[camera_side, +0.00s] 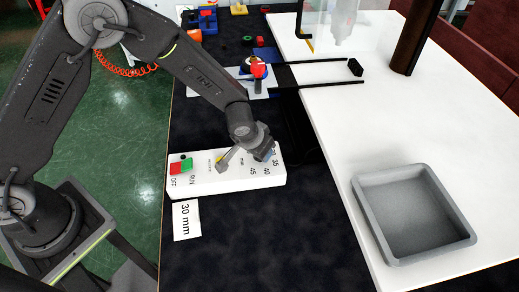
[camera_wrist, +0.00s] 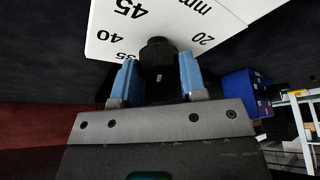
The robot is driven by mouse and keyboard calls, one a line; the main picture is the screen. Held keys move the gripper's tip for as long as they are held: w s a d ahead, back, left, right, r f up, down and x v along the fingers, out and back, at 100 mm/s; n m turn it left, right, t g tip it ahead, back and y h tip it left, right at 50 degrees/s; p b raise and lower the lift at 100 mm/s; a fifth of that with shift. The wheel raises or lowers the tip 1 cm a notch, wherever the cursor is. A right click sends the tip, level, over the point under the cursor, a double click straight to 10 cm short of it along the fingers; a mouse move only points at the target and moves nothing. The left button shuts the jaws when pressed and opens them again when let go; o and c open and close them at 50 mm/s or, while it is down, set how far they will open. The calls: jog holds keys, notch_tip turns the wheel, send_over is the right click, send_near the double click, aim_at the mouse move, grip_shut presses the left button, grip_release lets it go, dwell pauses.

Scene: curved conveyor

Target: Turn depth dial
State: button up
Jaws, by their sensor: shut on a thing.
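The depth dial is a dark knob (camera_wrist: 158,50) on a white control box (camera_side: 210,183), among printed numbers and "mm". In the wrist view 45, 40, 35 and 20 can be read. My gripper (camera_wrist: 158,74) has its two blue fingers on either side of the knob and is shut on it. In the side view my gripper (camera_side: 246,158) reaches down over the right part of the box and hides the knob. The dial's pointer cannot be made out. A white card (camera_side: 186,220) reading "30 mm" lies in front of the box.
A red and green OFF/RUN switch (camera_side: 181,166) sits at the box's left end. A grey tray (camera_side: 362,200) stands on the white table (camera_side: 325,130) at right. A red-topped part (camera_side: 258,69) stands behind the gripper.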

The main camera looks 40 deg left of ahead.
dwell(0.4)
jog(key=o, duration=0.9)
jog(key=shift+o, duration=0.2)
jog(key=v, duration=1.3)
jog(key=shift+s+r, duration=0.2)
jog(key=shift+r, duration=0.1)
jog(key=shift+a, duration=0.15)
